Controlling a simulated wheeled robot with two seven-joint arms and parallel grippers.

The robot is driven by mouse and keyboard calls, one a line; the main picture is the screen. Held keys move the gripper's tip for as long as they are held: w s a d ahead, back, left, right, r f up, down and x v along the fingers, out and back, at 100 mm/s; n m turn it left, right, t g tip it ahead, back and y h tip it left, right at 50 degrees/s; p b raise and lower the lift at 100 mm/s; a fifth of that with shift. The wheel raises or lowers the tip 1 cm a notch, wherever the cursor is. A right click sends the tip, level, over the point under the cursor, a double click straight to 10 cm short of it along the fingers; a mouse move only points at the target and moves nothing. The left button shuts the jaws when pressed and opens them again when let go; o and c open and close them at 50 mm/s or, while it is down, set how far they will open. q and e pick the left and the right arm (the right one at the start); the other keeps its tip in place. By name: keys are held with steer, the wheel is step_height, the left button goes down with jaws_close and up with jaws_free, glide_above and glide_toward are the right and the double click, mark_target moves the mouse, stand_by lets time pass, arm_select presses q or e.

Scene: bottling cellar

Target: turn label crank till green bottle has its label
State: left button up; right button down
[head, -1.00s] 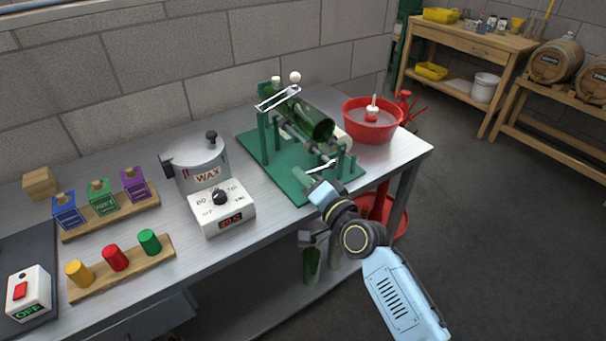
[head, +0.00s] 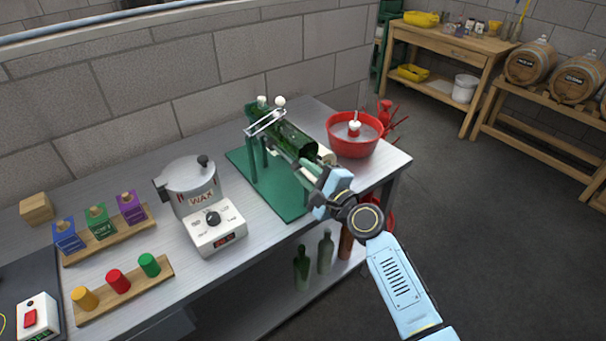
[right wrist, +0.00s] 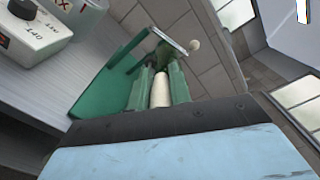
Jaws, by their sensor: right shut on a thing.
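The green bottle (head: 297,140) lies tilted on the labelling machine, whose green base (head: 268,190) rests on the bench. I see no label on the side of the bottle that shows. My right gripper (head: 317,176) is at the machine's front right, at the crank. In the right wrist view it is shut on the pale crank handle (right wrist: 160,92), which sits between its fingers. The crank arm is mostly hidden behind the gripper in the head view. A cream roll (head: 326,156) shows just beyond the bottle's end. My left gripper is out of view.
A red basin (head: 355,147) stands close behind the gripper, near the bench's right end. The wax pot (head: 190,187) and its white control box (head: 215,231) stand left of the machine. Several bottles stand on the shelf below. Bare bench lies in front of the machine.

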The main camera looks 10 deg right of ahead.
steer(key=w+d+r+m+p, duration=0.1)
steer(key=w+d+m+p, duration=0.1)
steer(key=d+m, duration=0.3)
steer(key=shift+w+d+r+m+p, duration=0.2)
steer(key=shift+w+d+m+p, duration=0.2)
steer(key=shift+m, duration=1.3)
steer(key=shift+s, duration=0.1)
steer(key=shift+f, duration=0.1)
steer(key=c, duration=1.3)
jaws_free()
steer(key=shift+f, duration=0.1)
steer(key=shift+c, duration=0.2)
steer(key=shift+s, duration=0.1)
